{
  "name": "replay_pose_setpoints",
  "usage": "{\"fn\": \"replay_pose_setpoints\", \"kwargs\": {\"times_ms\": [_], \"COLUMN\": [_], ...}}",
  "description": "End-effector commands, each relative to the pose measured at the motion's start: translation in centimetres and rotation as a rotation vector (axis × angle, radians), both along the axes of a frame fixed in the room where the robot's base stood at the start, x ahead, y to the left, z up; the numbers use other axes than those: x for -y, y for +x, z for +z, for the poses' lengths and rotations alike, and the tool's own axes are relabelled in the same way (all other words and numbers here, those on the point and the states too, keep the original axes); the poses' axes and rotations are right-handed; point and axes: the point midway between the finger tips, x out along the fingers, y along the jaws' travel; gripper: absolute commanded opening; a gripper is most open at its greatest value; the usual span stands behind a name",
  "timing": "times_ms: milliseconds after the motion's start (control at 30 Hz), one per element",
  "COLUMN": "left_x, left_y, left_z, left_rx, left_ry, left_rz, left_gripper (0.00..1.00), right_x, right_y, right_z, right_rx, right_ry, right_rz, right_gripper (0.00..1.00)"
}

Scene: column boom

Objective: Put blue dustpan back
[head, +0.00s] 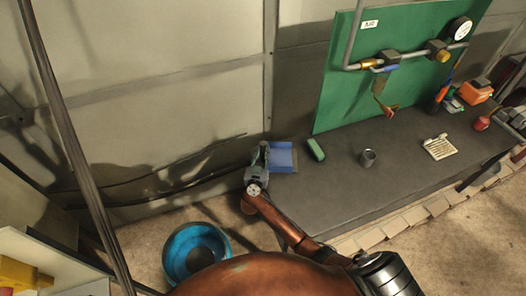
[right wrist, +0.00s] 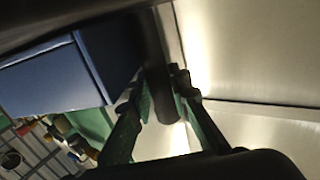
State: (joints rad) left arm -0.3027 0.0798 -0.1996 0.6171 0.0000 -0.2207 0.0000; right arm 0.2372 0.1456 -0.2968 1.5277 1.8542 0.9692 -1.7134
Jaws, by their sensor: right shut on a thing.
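The blue dustpan (head: 283,158) is at the left end of the dark grey bench (head: 335,190) in the head view, close to the wall. My right gripper (head: 260,158) is on its left side, shut on its handle. In the right wrist view the dark round handle (right wrist: 157,75) runs between the two fingers of my right gripper (right wrist: 160,98), and the flat blue pan (right wrist: 55,80) extends to the left. I cannot tell whether the pan touches the bench top. My left gripper is not in view.
A green block (head: 316,149), a grey cup (head: 368,158) and a pale slotted tray (head: 439,147) are on the bench. A green panel (head: 335,95) with pipes stands behind. A blue round tub (head: 196,250) is on the floor at left. The bench's front middle is clear.

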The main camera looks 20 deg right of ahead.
Motion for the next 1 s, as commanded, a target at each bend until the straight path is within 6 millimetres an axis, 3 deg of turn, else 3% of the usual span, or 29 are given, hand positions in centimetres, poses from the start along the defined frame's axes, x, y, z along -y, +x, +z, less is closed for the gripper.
{"fn": "replay_pose_setpoints", "kwargs": {"times_ms": [100,133,367,733,1000], "left_x": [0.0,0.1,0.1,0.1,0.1], "left_y": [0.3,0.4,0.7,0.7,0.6], "left_z": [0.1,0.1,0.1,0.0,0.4], "left_rx": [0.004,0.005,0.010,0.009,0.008], "left_ry": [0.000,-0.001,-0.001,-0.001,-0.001], "left_rz": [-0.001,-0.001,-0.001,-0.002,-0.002], "left_gripper": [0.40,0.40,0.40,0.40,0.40], "right_x": [0.0,0.0,0.0,-0.1,-2.9], "right_y": [0.0,0.0,0.0,-0.2,-4.2], "right_z": [-0.3,-0.3,-0.3,0.0,-0.1], "right_rx": [-0.001,-0.001,-0.001,0.000,-0.003], "right_ry": [-0.001,0.001,0.001,0.001,0.003], "right_rz": [0.000,-0.001,-0.001,0.000,0.000], "right_gripper": [0.00,0.19,0.34,0.35,0.35]}}
